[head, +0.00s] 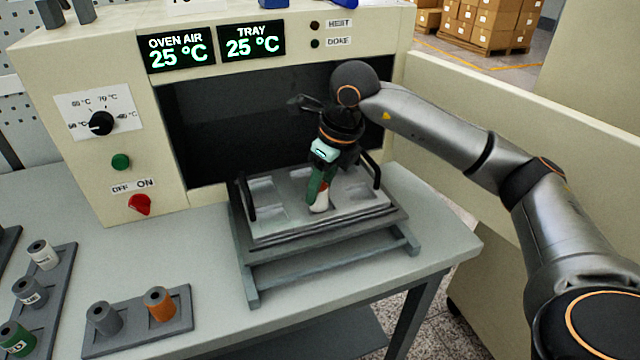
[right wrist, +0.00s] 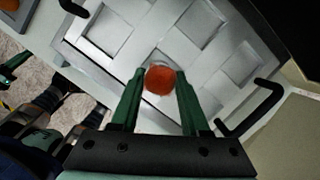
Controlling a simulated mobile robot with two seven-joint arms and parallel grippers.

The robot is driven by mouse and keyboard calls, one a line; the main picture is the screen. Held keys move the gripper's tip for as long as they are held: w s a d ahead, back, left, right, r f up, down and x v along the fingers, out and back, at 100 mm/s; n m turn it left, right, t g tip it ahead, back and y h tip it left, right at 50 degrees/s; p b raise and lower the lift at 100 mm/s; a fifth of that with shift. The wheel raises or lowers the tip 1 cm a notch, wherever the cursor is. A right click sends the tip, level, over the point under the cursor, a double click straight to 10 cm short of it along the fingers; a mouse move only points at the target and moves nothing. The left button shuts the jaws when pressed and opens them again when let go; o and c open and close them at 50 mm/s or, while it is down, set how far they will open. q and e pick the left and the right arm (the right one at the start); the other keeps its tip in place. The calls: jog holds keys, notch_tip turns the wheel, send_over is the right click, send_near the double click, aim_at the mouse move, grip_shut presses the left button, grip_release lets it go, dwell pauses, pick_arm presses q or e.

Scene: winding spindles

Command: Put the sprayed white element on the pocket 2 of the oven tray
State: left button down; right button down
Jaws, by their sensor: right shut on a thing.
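My right gripper (head: 319,193) reaches over the oven tray and is shut on the white element (head: 320,203). In the head view the element hangs roughly upright, pale with a reddish upper part. In the right wrist view its round orange-red end (right wrist: 159,80) shows between the green fingers of the gripper (right wrist: 159,88). The metal oven tray (head: 270,237) has square recessed pockets and black handles; it also shows in the right wrist view (right wrist: 150,48). I cannot tell whether the element touches the tray or which pocket is under it.
The open oven (head: 220,115) stands behind the tray, with displays reading 25 °C. The tray rests on a grey stand (head: 320,262) on the table. A holder (head: 135,343) with a grey and an orange spindle is at front left, beside another rack (head: 62,265) of spindles.

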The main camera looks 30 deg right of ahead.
jog(key=shift+f, duration=0.2)
jog(key=shift+c, duration=1.9)
grip_release()
jog(key=shift+r, duration=0.15)
jog(key=v, duration=1.2)
jog(key=shift+r, duration=0.1)
